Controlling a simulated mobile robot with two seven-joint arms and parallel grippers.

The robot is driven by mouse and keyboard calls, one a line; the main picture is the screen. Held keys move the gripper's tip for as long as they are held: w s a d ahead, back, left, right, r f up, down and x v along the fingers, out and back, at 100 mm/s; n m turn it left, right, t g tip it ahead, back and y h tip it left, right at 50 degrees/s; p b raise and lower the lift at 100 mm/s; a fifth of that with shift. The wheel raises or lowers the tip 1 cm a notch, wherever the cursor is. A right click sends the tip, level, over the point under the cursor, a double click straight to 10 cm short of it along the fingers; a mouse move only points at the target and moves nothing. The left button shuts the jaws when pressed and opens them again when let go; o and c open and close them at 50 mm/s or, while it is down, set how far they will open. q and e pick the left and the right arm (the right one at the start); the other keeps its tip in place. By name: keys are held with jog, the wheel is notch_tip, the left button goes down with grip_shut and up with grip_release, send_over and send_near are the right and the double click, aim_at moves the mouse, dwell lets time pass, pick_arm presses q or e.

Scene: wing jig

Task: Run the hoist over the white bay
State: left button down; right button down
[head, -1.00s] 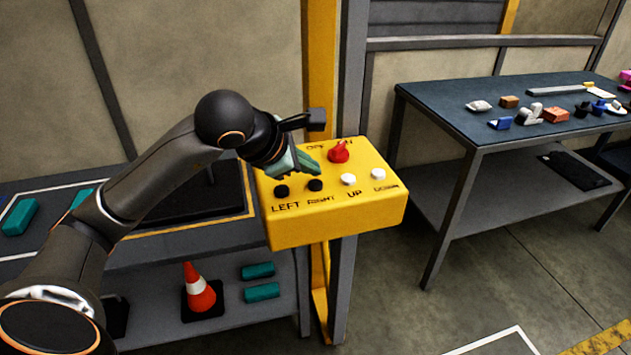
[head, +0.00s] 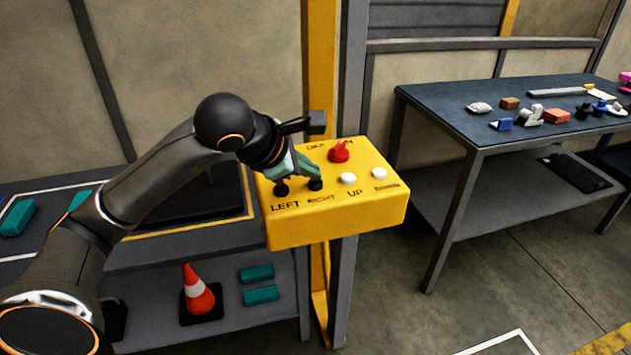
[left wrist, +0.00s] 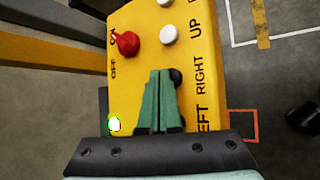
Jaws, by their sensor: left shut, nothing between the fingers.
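The yellow control box (head: 335,228) hangs on a yellow post in the head view. It has black LEFT (head: 281,190) and RIGHT (head: 316,185) buttons, white UP (head: 348,179) and DOWN (head: 380,173) buttons, and a red OFF/ON knob (head: 338,152) turned toward ON. My left gripper (head: 308,172) is shut and empty, its teal fingers low over the black buttons. In the left wrist view the fingertips (left wrist: 161,73) are beside the RIGHT button (left wrist: 176,77); contact is unclear. The LEFT button is mostly hidden there. A green lamp (left wrist: 114,124) glows. The hoist and right gripper are not visible.
A white floor outline (head: 500,341) shows at the bottom; its bay is cut off. An orange-red outline (left wrist: 254,125) lies on the floor. A dark table (head: 440,110) with small items stands right; a shelf with a cone (head: 199,292) stands left.

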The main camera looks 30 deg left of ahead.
aim_at(310, 184)
pick_arm(q)
jog(key=shift+f+b, duration=0.4)
dwell(2.2)
dwell(3.6)
jog(key=shift+r+p, duration=0.65)
jog(key=shift+r, duration=0.3)
notch_tip(310, 184, up, 5)
jog(key=p, duration=0.4)
